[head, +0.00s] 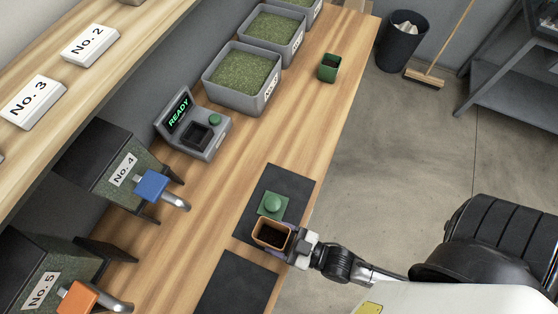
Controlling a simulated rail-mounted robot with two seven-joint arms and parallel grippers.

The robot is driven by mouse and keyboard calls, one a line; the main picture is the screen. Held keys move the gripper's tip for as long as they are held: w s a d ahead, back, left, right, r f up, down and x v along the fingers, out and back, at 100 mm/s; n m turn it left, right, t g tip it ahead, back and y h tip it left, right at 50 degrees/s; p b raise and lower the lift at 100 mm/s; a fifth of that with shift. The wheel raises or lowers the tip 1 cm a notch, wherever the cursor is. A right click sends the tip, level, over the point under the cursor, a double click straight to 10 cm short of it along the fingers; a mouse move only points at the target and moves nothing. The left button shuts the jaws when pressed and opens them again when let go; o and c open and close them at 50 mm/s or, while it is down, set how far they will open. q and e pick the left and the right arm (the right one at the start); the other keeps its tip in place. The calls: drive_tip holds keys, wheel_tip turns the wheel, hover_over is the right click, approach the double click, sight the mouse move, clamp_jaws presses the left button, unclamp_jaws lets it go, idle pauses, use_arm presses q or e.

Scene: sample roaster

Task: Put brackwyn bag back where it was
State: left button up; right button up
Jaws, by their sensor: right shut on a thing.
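No label reading brackwyn and no clear bag shows in the head view. My right gripper (297,246) is shut on a small square brown container (259,241) with an orange-brown rim and a dark inside. The container is at the near edge of a dark mat (294,184); I cannot tell whether it rests on it. A green square piece with a round knob (272,203) lies on the mat just beyond the container. My left gripper is not in view.
A second dark mat (236,284) lies nearer on the wooden counter (229,190). Machines No. 4 (122,170) and No. 5 (41,289) line the left.

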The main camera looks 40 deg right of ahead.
drive_tip(key=shift+f, duration=0.1)
drive_tip(key=o, duration=1)
drive_tip(key=shift+o, duration=0.2)
drive_tip(key=shift+r, duration=0.2)
drive_tip(key=v, duration=1)
drive_tip(key=shift+s+f, duration=0.2)
drive_tip(key=shift+o, duration=0.4)
drive_tip(key=shift+v, duration=0.8)
